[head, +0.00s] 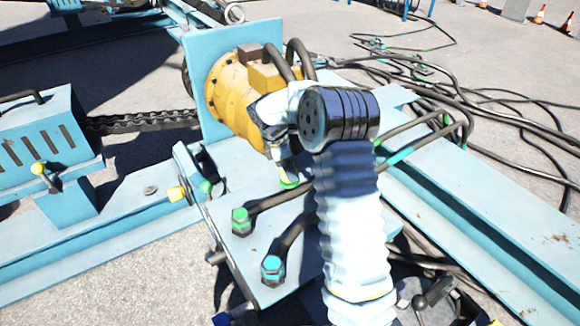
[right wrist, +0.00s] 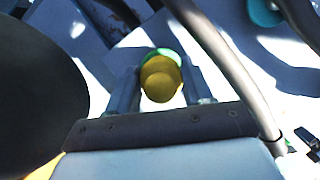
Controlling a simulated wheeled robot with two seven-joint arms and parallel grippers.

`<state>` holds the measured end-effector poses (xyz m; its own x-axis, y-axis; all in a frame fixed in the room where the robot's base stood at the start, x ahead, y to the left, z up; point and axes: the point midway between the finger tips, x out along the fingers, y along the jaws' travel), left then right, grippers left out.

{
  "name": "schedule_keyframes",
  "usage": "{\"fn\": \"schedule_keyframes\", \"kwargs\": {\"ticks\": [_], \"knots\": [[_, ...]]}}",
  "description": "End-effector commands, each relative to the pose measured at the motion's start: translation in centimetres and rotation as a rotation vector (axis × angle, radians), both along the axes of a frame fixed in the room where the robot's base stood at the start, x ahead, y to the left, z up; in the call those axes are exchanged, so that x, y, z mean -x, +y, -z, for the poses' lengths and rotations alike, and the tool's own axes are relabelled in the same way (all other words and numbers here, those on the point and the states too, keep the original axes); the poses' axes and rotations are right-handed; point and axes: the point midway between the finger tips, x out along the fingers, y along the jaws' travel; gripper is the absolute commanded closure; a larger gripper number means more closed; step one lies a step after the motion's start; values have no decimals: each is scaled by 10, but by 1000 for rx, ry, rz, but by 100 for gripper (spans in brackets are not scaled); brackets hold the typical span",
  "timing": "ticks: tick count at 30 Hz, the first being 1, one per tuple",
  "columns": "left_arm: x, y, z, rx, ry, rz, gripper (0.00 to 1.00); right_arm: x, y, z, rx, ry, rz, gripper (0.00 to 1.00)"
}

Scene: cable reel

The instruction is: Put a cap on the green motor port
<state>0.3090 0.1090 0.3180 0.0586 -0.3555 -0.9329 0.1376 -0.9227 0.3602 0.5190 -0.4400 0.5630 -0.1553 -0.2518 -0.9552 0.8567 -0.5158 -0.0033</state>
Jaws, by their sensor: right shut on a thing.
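My right gripper (head: 287,168) is low beside the yellow motor (head: 232,95), pointing down at the deck. In the right wrist view its two fingers (right wrist: 160,88) are shut on a yellow cap (right wrist: 161,80), one on each side. A green ring (right wrist: 166,54), apparently the green port, shows just behind the cap. In the head view the green port (head: 289,184) shows right under the fingertips, partly hidden by the gripper. I cannot tell whether the cap touches the port or is seated on it. My left gripper is not in view.
Hoses with a green-marked fitting (head: 240,221) and a cyan-marked fitting (head: 272,269) stand on the blue deck (head: 262,203) in front of the gripper. Black hoses (head: 292,60) loop over the motor. Loose cables lie at right.

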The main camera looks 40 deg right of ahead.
Motion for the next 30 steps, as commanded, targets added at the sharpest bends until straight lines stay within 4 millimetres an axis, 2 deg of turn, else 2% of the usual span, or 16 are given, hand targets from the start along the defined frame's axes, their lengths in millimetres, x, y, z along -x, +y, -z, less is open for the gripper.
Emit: {"fn": "schedule_keyframes", "kwargs": {"ticks": [13, 14, 18, 19, 28, 30], "knots": [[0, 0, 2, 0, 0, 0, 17, 0, 0, 6, 0, 0, 0, 86], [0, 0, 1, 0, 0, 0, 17, 0, 0, 5, 0, -1, 0, 45], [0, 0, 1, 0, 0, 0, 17, 0, 0, 5, 0, -1, 0, 24], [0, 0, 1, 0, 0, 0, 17, 0, 0, 5, 0, -1, 0, 20], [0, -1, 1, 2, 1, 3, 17, 0, 0, 5, 0, -1, 0, 20], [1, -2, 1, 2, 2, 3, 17, -1, 1, -1, 0, -2, -1, 20]]}}
